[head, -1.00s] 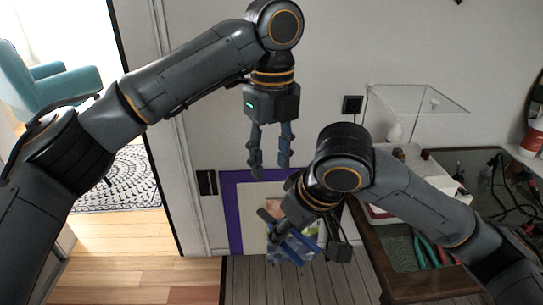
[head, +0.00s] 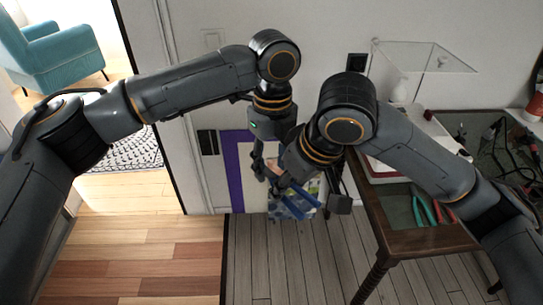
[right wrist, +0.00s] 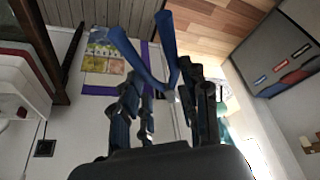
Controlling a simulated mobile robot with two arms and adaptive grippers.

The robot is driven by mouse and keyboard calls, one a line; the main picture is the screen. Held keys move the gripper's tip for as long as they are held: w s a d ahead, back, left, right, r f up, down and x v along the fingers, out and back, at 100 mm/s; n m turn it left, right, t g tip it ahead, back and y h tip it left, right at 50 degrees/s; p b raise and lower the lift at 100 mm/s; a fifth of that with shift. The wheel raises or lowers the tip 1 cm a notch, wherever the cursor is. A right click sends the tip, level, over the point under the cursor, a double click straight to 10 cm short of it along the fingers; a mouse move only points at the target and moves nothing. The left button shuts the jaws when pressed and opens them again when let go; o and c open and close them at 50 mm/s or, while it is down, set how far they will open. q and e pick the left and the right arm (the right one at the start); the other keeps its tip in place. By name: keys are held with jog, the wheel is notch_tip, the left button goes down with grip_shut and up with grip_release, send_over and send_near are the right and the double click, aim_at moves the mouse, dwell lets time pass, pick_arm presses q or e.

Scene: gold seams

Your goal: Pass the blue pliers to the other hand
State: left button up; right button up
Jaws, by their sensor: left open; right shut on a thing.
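The blue pliers (head: 292,204) are in my right gripper (head: 282,184), in front of a light wall and above the floor, clear of the table. In the right wrist view the blue handles (right wrist: 143,62) spread in a V beyond the fingers of my right gripper (right wrist: 160,98), which is shut on the pliers. The pliers' head is mostly hidden by the fingers. My left gripper (head: 265,168) is open, points down, and is just left of the right gripper, close to the pliers. I cannot tell whether it touches them.
A dark wooden table (head: 398,241) at the right holds green-handled pliers (head: 424,207), a clear box (head: 420,72) and dark cables. A teal armchair (head: 60,55) stands beyond the doorway at the left. A purple-edged poster (head: 232,170) is behind the grippers. The floor below is clear.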

pick_arm(q)
grip_shut()
pick_arm(e)
jog(key=o, duration=1.3)
jog(key=shift+a, duration=0.1)
jog(key=shift+r, duration=0.1)
